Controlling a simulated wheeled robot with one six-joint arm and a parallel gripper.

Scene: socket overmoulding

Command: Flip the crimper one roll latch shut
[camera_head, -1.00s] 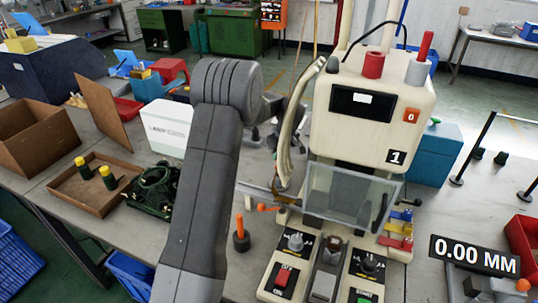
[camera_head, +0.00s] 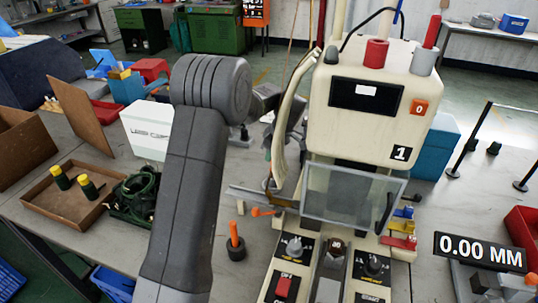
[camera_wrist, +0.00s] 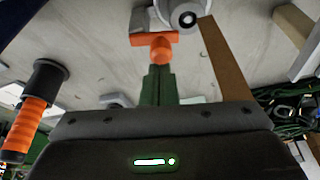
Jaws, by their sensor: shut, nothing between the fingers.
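Crimper one (camera_head: 365,115) is the cream machine marked "1", with a clear guard (camera_head: 350,195) in front. Its orange latch (camera_head: 262,211) sticks out low on the left side, beside a metal bar. In the wrist view the orange latch (camera_wrist: 155,41) has a crosspiece and a rounded end. My gripper (camera_wrist: 158,72) has green fingers closed together with nothing between them. The fingertips are right at the latch's rounded end; I cannot tell if they touch it. In the head view my arm hides part of the area, and the fingers are hard to make out.
An orange-handled tool in a black base (camera_head: 236,248) stands on the bench left of the crimper; it also shows in the wrist view (camera_wrist: 28,125). A wooden tray (camera_head: 60,208) and dark green coiled cables (camera_head: 133,195) lie farther left. Coloured levers (camera_head: 400,240) sit on the crimper's right.

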